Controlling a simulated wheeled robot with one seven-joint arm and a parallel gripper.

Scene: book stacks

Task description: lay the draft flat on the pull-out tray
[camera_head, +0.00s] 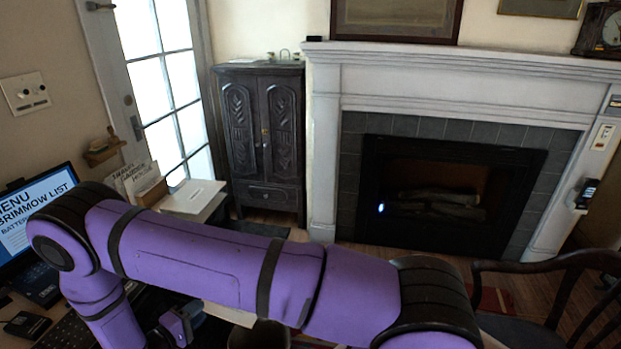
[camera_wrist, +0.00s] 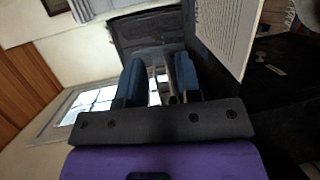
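A printed page (camera_wrist: 226,32), which may be the draft, shows at the upper right of the wrist view, beside my gripper and apart from its fingers. In the head view a white sheet-like edge (camera_head: 229,313) shows below my arm; I cannot tell if it is the same page. My gripper (camera_wrist: 158,77) has two blue-grey fingers set apart, with light background and thin shapes between them and nothing clearly held. In the head view my arm largely hides the gripper and the desk below. I cannot make out the pull-out tray.
A lit screen (camera_head: 38,212) and keyboard (camera_head: 68,332) are at the left. A paper holder (camera_head: 137,184) stands near a pale stack (camera_head: 193,197). A dark cabinet (camera_head: 265,140) and fireplace (camera_head: 435,195) are behind. A dark chair (camera_head: 560,300) is at the right.

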